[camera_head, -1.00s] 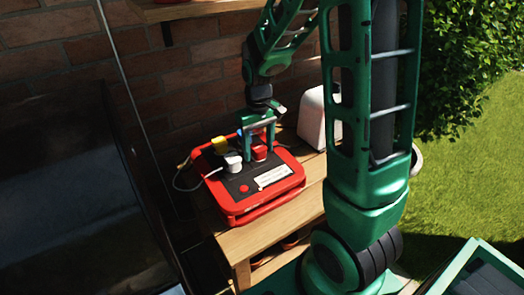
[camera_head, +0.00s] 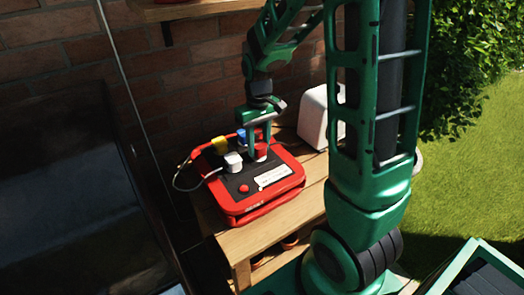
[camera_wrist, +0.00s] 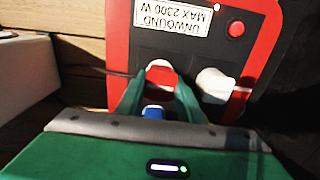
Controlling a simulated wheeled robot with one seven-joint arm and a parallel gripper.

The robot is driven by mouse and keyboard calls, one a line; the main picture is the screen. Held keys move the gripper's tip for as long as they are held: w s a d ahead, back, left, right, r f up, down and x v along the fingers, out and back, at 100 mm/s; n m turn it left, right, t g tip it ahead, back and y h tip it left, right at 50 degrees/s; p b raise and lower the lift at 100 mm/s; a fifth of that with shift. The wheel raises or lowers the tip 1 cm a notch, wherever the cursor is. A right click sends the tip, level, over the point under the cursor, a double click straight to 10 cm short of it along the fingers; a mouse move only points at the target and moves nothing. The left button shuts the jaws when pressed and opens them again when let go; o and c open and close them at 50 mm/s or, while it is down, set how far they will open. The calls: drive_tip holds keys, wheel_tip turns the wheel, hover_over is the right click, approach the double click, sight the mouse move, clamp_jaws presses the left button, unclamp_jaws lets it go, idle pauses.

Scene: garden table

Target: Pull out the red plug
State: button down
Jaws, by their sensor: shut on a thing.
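The red plug (camera_head: 262,150) is at the right of the row on the red and black socket box (camera_head: 263,211). My gripper (camera_head: 258,154) comes down on it from above. In the wrist view the red plug (camera_wrist: 161,73) sits between the two fingertips of my gripper (camera_wrist: 160,84), which are shut on it. The fingers hide part of its sides. I cannot tell whether its pins are still in the socket.
A white plug (camera_head: 233,162) with a cable, a yellow plug (camera_head: 220,145) and a blue plug (camera_head: 241,135) stand close by on the box. A white appliance (camera_head: 313,118) stands behind right on the wooden table (camera_head: 260,238). A brick wall is behind.

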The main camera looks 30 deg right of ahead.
sight(258, 143)
drive_tip(key=shift+r, duration=2.3)
